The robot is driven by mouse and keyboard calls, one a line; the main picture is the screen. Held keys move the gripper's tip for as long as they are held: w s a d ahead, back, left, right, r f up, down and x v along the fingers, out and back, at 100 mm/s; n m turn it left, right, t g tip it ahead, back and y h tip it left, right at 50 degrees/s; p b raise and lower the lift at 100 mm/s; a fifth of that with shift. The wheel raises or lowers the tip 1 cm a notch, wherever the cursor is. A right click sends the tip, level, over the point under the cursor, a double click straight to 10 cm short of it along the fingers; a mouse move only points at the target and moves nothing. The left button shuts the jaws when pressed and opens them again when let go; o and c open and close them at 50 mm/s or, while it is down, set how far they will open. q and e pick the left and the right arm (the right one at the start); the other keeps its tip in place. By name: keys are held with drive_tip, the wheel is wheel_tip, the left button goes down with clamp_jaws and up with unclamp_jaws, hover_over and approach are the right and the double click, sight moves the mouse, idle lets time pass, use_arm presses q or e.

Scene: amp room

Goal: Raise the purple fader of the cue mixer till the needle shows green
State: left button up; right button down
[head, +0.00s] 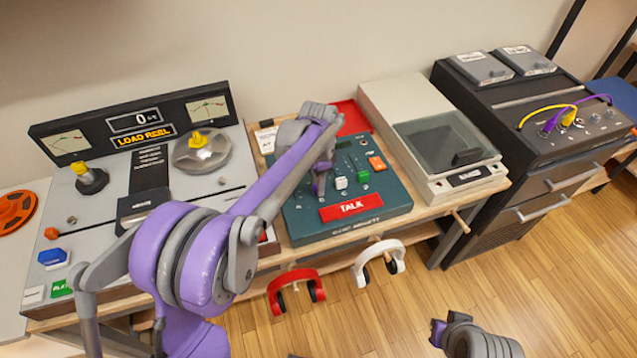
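The cue mixer (390,198) is a teal box on the bench with a red TALK button (351,206). White (341,183), green (363,177) and orange (376,163) caps show on its panel. My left gripper (319,190) points down over the panel, left of the white cap. I cannot make out the purple fader or a needle meter; my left arm covers the panel's left and back parts. Whether the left fingers are apart or closed on something is unclear. My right gripper (440,332) is low at the bottom right, over the floor, away from the mixer.
A tape machine (110,215) with two needle meters stands left. A grey unit with a clear lid (440,140) stands right of the mixer, then a black rack (545,150) with yellow and purple cables. Red (293,275) and white headphones (378,250) hang at the front edge.

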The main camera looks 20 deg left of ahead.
use_arm(q)
clamp_jaws()
idle(1.1)
